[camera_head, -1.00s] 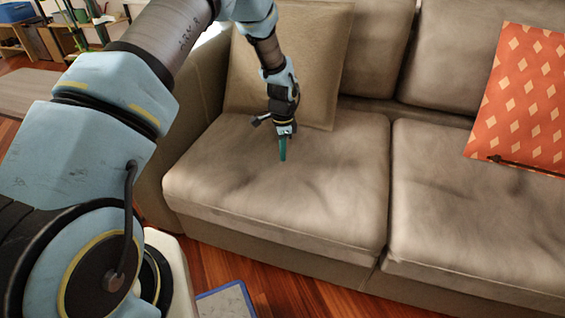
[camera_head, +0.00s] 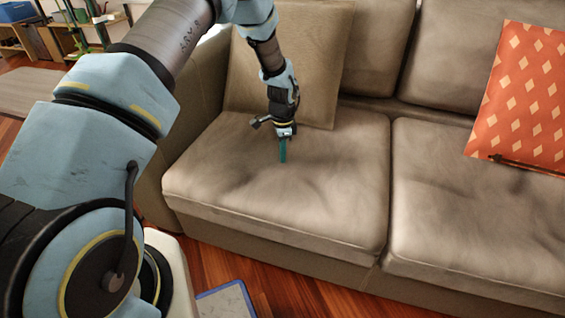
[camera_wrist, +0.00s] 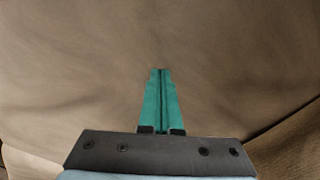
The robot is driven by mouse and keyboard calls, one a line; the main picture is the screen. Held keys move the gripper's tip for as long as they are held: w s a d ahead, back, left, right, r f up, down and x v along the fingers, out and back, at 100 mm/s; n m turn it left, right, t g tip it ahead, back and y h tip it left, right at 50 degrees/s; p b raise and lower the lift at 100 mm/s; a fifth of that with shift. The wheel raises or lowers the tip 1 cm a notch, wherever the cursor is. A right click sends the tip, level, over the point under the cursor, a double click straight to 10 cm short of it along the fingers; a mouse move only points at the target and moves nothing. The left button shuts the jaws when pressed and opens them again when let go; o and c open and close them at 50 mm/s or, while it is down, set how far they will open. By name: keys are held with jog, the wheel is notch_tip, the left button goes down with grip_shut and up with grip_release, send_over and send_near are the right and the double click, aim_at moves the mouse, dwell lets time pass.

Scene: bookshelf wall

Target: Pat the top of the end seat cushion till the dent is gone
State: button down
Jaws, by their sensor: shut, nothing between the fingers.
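The end seat cushion (camera_head: 320,205) is beige-brown and lies at the left end of the sofa. Its top shows creases and soft shading around the middle, and it also fills much of the wrist view (camera_wrist: 80,65). My gripper (camera_head: 283,160) points down over the middle of this cushion, its green fingers shut together with nothing between them. The fingers show closed side by side in the wrist view (camera_wrist: 160,72). The tips are at or just above the fabric; I cannot tell whether they touch.
A tan back pillow (camera_head: 260,75) leans behind my gripper. The neighbouring seat cushion (camera_head: 470,215) lies to the right, with an orange diamond-patterned pillow (camera_head: 525,90) and a thin dark stick (camera_head: 520,164) on it. A blue-edged grey item (camera_head: 228,302) lies on the wooden floor (camera_head: 300,295).

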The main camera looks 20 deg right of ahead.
notch_tip(320, 180, down, 2)
jog(key=shift+f+b, duration=0.1)
jog(key=shift+b, duration=0.3)
jog(key=shift+r+p, duration=1.65)
jog(key=shift+r, duration=0.55)
jog(key=shift+f, duration=0.15)
jog(key=shift+r+p, duration=0.65)
jog(key=shift+r, duration=0.2)
notch_tip(320, 180, up, 3)
jog(key=p, duration=0.2)
jog(key=shift+p, duration=0.3)
